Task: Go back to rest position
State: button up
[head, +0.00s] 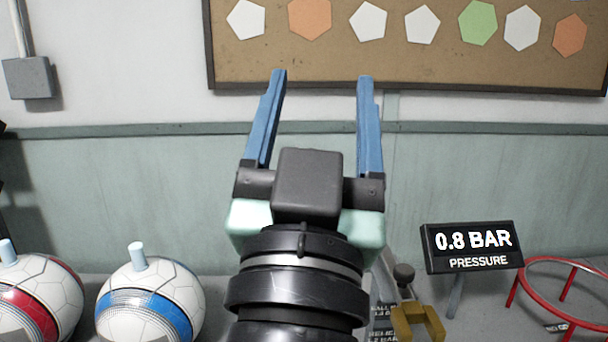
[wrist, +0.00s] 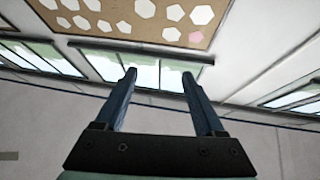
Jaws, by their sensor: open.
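My gripper (head: 322,80) is raised in front of the wall in the head view, with its two blue fingers pointing up and spread apart. Nothing is between them. In the wrist view my gripper (wrist: 160,75) also shows both fingers apart and empty, with the wall and windows beyond. It touches no object that I can see. My wrist and arm hide part of the bench area below.
A ball with a blue band (head: 150,303) and a ball with a red band (head: 38,300) sit at lower left, each with a pale peg on top. A pressure display (head: 472,247) reads 0.8 BAR. A red ring stand (head: 566,262) is at right, a brass-coloured part (head: 418,322) lower middle. A pinboard (head: 410,68) hangs behind.

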jog(key=s+a+r+n+t+y+p, duration=0.1)
jog(key=s+r+n+t+y+p, duration=0.2)
jog(key=s+r, duration=0.45)
notch_tip(320, 180, up, 17)
jog(key=w+p, duration=0.2)
jog(key=p, duration=1.4)
jog(key=shift+a+m, duration=0.2)
jog(key=shift+m, duration=0.1)
